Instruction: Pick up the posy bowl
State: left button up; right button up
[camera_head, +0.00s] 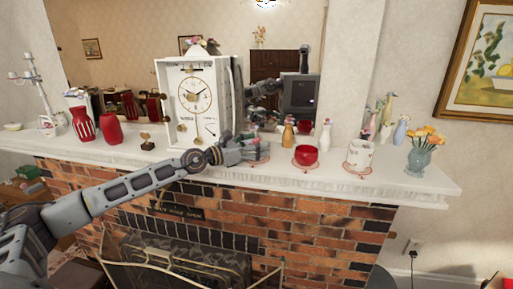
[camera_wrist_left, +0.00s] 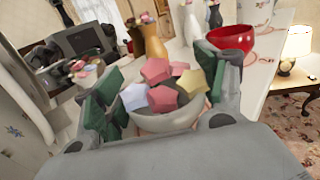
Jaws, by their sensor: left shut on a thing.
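The posy bowl (camera_wrist_left: 168,122), a pale bowl heaped with pink, yellow and whitish blocky flowers (camera_wrist_left: 163,85), sits between my left gripper's fingers in the left wrist view. My left gripper (camera_wrist_left: 158,95) is shut on it, with a dark green pad on each side. In the head view my left gripper (camera_head: 257,149) reaches over the mantel shelf, just right of the white clock. There the gripper mostly hides the bowl, and I cannot tell whether the bowl touches the shelf. My right gripper is in neither view.
The tall white clock (camera_head: 196,100) stands close left of the gripper. An amber bottle (camera_head: 288,134), a red bowl (camera_head: 306,156), a white bottle (camera_head: 325,136), a white mug (camera_head: 360,155) and a flower vase (camera_head: 418,160) stand to the right. Red vases (camera_head: 111,129) stand left. A mirror (camera_head: 300,60) is behind.

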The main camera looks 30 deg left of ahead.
pick_arm(q)
jog(key=shift+r, duration=0.35)
jog(key=shift+r+p, duration=0.65)
jog(key=shift+r, duration=0.55)
notch_tip(320, 180, up, 9)
jog(key=shift+f+p, duration=0.1)
jog(key=shift+p, duration=1.15)
notch_tip(320, 180, up, 14)
jog(key=b, duration=0.2)
send_over(256, 139)
jog(key=shift+w+r, duration=0.1)
jog(key=shift+r, duration=1)
jog(key=shift+f, duration=0.15)
